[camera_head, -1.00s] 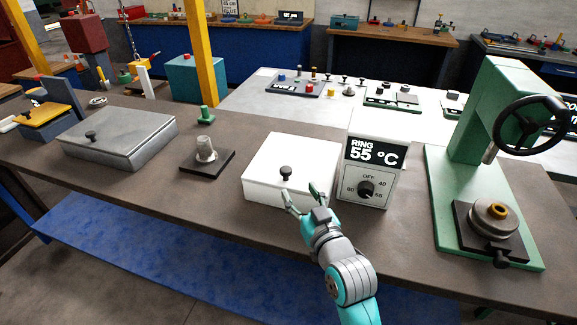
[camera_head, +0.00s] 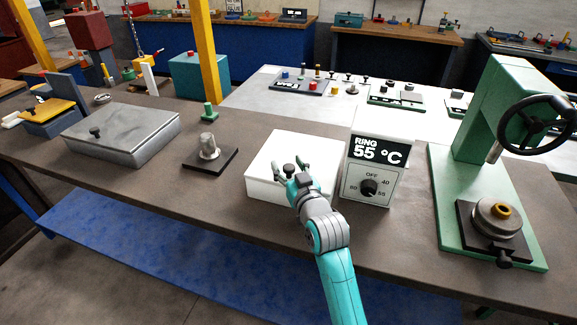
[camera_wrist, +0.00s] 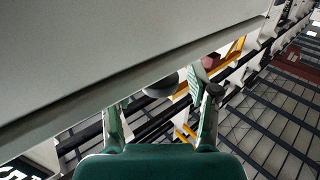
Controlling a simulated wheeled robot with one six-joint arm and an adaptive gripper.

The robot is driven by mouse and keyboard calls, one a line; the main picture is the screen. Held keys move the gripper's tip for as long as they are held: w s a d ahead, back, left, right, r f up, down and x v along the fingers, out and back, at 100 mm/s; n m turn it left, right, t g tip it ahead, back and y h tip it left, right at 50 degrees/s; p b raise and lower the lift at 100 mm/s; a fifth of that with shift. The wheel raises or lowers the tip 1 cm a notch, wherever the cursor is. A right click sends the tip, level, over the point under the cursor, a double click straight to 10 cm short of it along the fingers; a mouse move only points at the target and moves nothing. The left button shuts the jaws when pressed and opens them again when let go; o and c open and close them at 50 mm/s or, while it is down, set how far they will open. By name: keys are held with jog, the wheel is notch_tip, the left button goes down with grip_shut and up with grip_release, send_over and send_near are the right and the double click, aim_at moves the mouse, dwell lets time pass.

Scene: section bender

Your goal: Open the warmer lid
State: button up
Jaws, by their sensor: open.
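The warmer is a white box (camera_head: 262,186) with a flat lid (camera_head: 283,146), which lies shut. A black knob (camera_head: 289,169) stands on the lid near its front edge. A control panel on the warmer's right reads "RING 55 °C" (camera_head: 377,152). My gripper (camera_head: 292,167) is open, with its fingers on either side of the knob. In the wrist view, the dark knob (camera_wrist: 160,87) shows between and beyond my fingertips (camera_wrist: 162,100), partly hidden by the lid's pale surface (camera_wrist: 120,50). I cannot tell whether a finger touches it.
A dial (camera_head: 369,187) sits on the panel's front, close to my gripper's right. A green press with a black handwheel (camera_head: 540,122) stands further right. A metal piece on a dark plate (camera_head: 209,153) and a grey lidded box (camera_head: 122,135) are to the left. Bare bench lies between them.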

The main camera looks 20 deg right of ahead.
jog(key=shift+c, duration=0.2)
grip_shut()
jog(key=shift+r, duration=0.1)
jog(key=shift+w+d+r+m+g, duration=0.1)
jog(key=shift+r+m+g, duration=0.05)
jog(key=shift+r, duration=0.3)
jog(key=shift+w+d+r+m+g, duration=0.1)
jog(key=shift+r+m+g, duration=0.05)
jog(key=shift+r, duration=0.25)
jog(key=w+d+r+m+g, duration=0.2)
jog(key=w+d+r+g, duration=0.1)
jog(key=r, duration=0.6)
jog(key=shift+w+g, duration=0.3)
jog(key=shift+w, duration=0.4)
jog(key=shift+d+r, duration=0.1)
jog(key=shift+o, duration=0.2)
grip_release()
